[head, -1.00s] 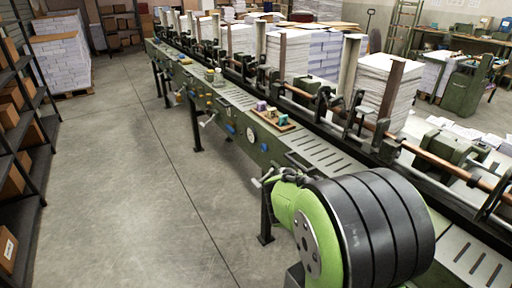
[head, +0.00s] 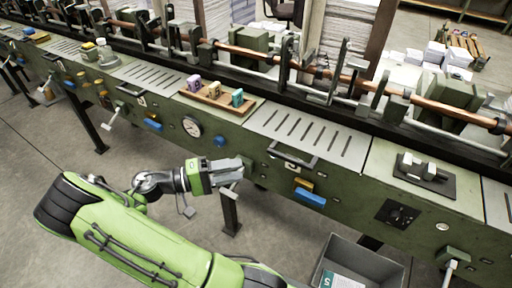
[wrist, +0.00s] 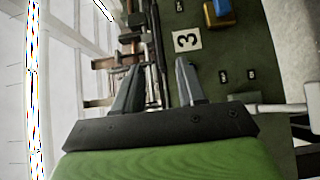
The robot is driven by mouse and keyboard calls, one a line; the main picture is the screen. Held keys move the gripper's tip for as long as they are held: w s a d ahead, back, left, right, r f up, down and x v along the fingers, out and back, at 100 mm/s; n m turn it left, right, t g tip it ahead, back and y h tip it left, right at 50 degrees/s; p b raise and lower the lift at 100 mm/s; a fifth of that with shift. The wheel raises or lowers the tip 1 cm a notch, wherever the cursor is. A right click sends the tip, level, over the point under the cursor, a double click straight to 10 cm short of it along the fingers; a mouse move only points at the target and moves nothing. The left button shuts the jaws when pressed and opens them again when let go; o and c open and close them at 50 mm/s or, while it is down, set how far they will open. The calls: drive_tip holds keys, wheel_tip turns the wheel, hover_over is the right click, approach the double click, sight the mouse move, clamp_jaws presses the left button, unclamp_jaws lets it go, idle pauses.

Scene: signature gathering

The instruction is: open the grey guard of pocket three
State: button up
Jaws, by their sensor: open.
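The grey guard (head: 312,138) is a slotted plate lying flat on top of the green machine, with a dark bar handle (head: 293,160) along its front edge. A small plate below the handle is too small to read in the head view. The wrist view shows a white plate marked 3 (wrist: 187,40) on the green panel, beside a dark bar (wrist: 157,50). My gripper (head: 240,170) is open and empty, left of the handle and in front of the panel. In the wrist view my gripper (wrist: 158,85) has its fingers apart, with the bar beyond them.
A blue and yellow block (head: 310,195) sits on the panel under the handle. A wooden tray with coloured blocks (head: 215,97) stands left of the guard. A grey bin (head: 385,268) stands on the floor at front right. Copper-coloured rods (head: 270,55) run behind the guard.

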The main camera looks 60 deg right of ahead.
sight(286, 160)
drive_tip(key=b+x, duration=0.4)
drive_tip(key=x, duration=1.1)
drive_tip(key=shift+s+d+r, duration=0.1)
drive_tip(key=shift+s+d, duration=0.1)
drive_tip(key=shift+s, duration=0.15)
drive_tip(key=shift+c, duration=0.3)
clamp_jaws()
